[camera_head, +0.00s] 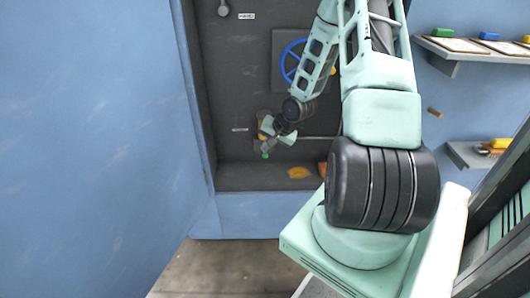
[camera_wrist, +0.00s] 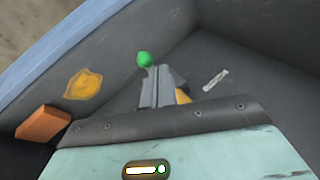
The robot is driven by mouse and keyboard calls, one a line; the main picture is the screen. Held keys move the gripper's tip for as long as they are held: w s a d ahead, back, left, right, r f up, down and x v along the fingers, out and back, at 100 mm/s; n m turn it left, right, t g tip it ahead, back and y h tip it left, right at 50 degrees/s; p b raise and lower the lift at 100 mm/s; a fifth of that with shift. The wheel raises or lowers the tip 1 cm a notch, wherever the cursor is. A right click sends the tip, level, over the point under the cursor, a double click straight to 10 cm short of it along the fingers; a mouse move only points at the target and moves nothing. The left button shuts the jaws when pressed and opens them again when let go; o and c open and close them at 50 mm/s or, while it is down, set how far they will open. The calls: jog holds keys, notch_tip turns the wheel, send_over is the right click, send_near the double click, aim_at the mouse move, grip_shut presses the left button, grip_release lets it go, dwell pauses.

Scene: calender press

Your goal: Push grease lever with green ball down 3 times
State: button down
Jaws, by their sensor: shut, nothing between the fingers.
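The green ball (camera_head: 265,155) of the grease lever shows low in the dark recess in the head view. In the wrist view the green ball (camera_wrist: 145,60) sits just beyond and slightly left of the fingertips. My gripper (camera_head: 267,146) is right above the ball in the head view. In the wrist view the grey fingers of my gripper (camera_wrist: 162,69) are together with nothing between them. Whether they touch the ball cannot be told. The lever's rod is mostly hidden behind the fingers. A bit of yellow shows beside them.
A blue handwheel (camera_head: 287,62) is on the recess's back wall, partly behind my arm. An orange patch (camera_head: 299,172) and an orange block (camera_wrist: 43,123) lie near the recess floor. Shelves (camera_head: 450,55) hang at the right. The blue wall (camera_head: 95,120) bounds the recess on the left.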

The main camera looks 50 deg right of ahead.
jog(key=shift+s+a+f+b, duration=0.2)
jog(key=shift+f+b, duration=0.15)
jog(key=shift+f, duration=0.3)
jog(key=shift+s+a+f+b, duration=0.2)
jog(key=shift+f+b, duration=0.1)
jog(key=shift+f, duration=0.35)
dwell(1.1)
jog(key=shift+w+r, duration=0.1)
dwell(0.5)
jog(key=shift+w+d+r+p, duration=0.2)
jog(key=shift+r+p, duration=0.45)
jog(key=shift+p, duration=0.3)
jog(key=shift+w+d+r+p, duration=0.2)
jog(key=shift+r+p, duration=0.45)
jog(key=shift+p, duration=0.25)
jog(key=shift+w+d+r+p, duration=0.1)
jog(key=shift+d+r+p, duration=0.1)
jog(key=shift+r+p, duration=0.6)
jog(key=shift+f, duration=0.15)
jog(key=r+p, duration=0.1)
jog(key=p, duration=0.1)
jog(key=d+r+p, duration=0.1)
jog(key=r+p, duration=0.1)
jog(key=w+r+p, duration=0.1)
jog(key=p, duration=0.1)
jog(key=shift+d+r, duration=0.15)
jog(key=shift+r, duration=0.2)
jog(key=shift+w, duration=0.1)
dwell(0.7)
